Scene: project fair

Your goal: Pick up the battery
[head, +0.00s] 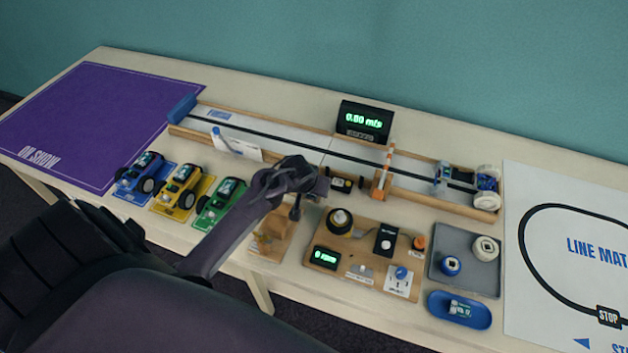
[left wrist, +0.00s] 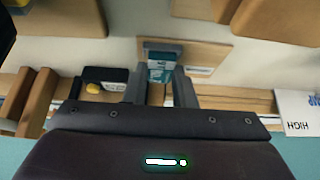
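In the left wrist view, a small teal and white block, which looks like the battery (left wrist: 161,71), sits on a wooden board (left wrist: 208,55) with a dark grey part behind it. My left gripper (left wrist: 161,78) points down at it, its two fingers apart with the block showing between their tips. I cannot tell whether they touch it. In the head view my left gripper (head: 296,200) is over the table in front of the track and hides the block. My right gripper is in neither view.
A wooden stand (head: 268,242) is close in front of the gripper. A motor board (head: 340,262) is to the right, toy cars (head: 180,189) to the left. The long track (head: 300,143) runs behind, with a small black box (head: 346,184) before it. A grey tray (head: 465,278) is farther right.

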